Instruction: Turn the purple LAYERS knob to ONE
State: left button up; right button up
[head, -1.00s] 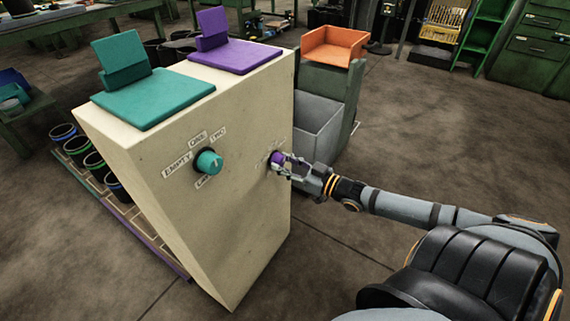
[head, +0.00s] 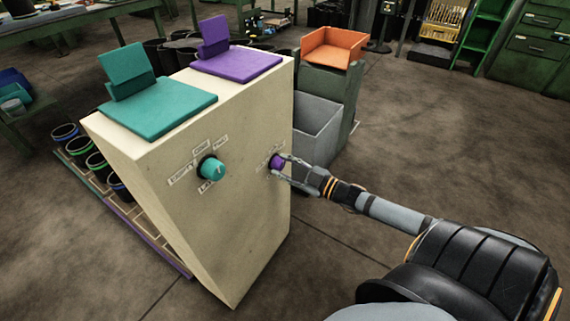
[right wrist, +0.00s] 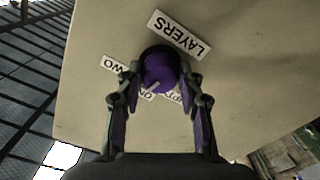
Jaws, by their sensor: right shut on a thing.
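The purple knob (head: 277,162) is on the right part of the cream cabinet's (head: 225,240) front face. In the right wrist view, the purple knob (right wrist: 158,72) sits between the fingers of my right gripper (right wrist: 160,78), which is shut on it. A pale mark on its lower rim points down-left, toward the side of the ONE and TWO labels. The LAYERS label (right wrist: 179,35) is upside down above it. The TWO label (right wrist: 114,65) at left and the ONE (right wrist: 147,95) and EMPTY labels below are partly hidden by knob and fingers. My left gripper is out of view.
A teal knob (head: 212,168) with its own labels is left of the purple one. Teal (head: 160,108) and purple (head: 238,64) holders stand on the cabinet top. Grey and orange bins (head: 334,46) stand behind right. Dark cups (head: 97,162) line the left side. Floor in front is clear.

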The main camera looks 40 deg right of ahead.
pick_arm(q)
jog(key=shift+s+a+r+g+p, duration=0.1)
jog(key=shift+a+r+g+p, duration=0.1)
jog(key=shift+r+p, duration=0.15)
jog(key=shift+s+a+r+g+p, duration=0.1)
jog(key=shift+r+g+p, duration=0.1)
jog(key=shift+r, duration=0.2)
pick_arm(e)
jog(key=shift+n, duration=1.2)
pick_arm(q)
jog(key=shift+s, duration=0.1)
pick_arm(e)
jog(key=o, duration=1.2)
jog(key=shift+c, duration=0.2)
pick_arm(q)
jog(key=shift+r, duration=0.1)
pick_arm(e)
jog(key=v, duration=0.7)
jog(key=shift+s, duration=0.3)
jog(key=shift+d, duration=0.1)
